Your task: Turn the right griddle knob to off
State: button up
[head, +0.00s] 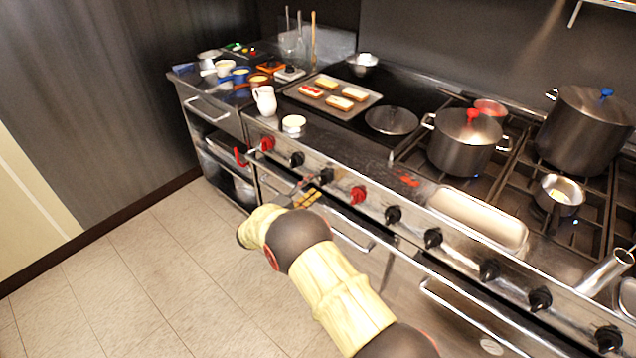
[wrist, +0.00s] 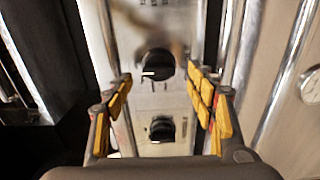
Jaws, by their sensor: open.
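My gripper (head: 309,190) is open and empty in front of the stove's steel front panel, close to a black knob (head: 326,175) below the griddle (head: 345,123). A second black knob (wrist: 162,129) shows lower, nearer the palm. In the head view another black knob (head: 297,159) sits to the left. I cannot tell for sure which one is the right griddle knob.
A red knob (head: 267,143) and another red knob (head: 358,194) flank these black ones; several black knobs continue right. An oven handle (head: 345,232) runs below. A tray of toast (head: 335,84) and a white pitcher (head: 264,101) stand above. The floor at left is clear.

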jog(key=v, duration=0.8)
jog(key=shift+s+a, duration=0.2)
